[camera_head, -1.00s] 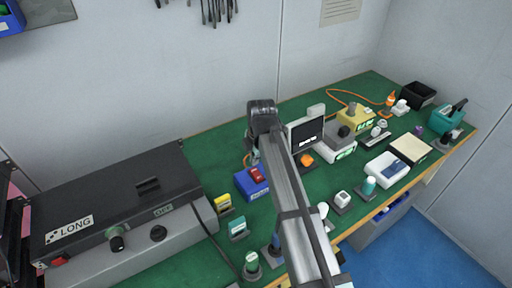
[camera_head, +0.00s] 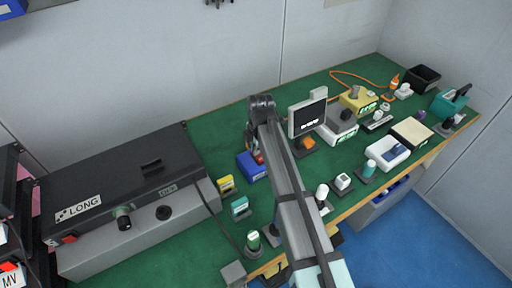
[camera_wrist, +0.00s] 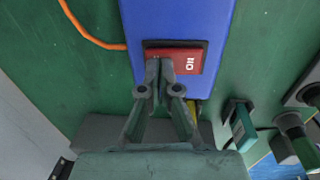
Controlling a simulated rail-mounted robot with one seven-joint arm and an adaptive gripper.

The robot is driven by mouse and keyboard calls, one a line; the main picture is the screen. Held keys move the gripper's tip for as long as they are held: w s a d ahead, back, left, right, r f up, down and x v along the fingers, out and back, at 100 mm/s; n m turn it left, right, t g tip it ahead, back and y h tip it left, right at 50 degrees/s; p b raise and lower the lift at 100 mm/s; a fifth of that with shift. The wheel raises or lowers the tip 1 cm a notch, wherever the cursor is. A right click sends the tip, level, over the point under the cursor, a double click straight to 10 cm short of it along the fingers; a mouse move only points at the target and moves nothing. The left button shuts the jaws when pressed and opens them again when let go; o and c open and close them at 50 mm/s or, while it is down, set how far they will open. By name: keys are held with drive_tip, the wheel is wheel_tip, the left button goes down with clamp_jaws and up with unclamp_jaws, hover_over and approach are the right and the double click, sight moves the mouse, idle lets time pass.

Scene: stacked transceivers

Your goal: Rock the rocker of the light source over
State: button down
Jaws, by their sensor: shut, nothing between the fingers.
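The light source is a blue box (camera_head: 250,168) on the green bench, left of my arm. It also fills the upper middle of the wrist view (camera_wrist: 178,20). Its red rocker (camera_wrist: 188,62) sits in a dark frame, with white "ON" lettering at its right end. My gripper (camera_wrist: 160,64) is shut and empty, its fingertips over the left part of the rocker, at or very near its surface. I cannot tell whether they touch. The fingertips hide that part of the rocker. In the head view my arm mostly hides the rocker.
A large black and grey machine (camera_head: 115,185) stands at the left. Small yellow (camera_head: 227,184) and teal (camera_head: 240,207) items stand close to the blue box. A monitor (camera_head: 307,118) stands right of my arm. An orange cable (camera_wrist: 90,35) runs left of the box.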

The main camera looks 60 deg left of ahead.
drive_tip(key=shift+a+f, duration=0.1)
idle(0.3)
drive_tip(key=shift+d+r, duration=0.25)
drive_tip(key=shift+d, duration=0.5)
drive_tip(key=shift+a+r+p, duration=0.1)
drive_tip(key=shift+r+p, duration=0.3)
drive_tip(key=shift+r, duration=0.1)
wheel_tip(320, 180, up, 13)
drive_tip(key=a+b, duration=0.1)
drive_tip(key=a, duration=0.1)
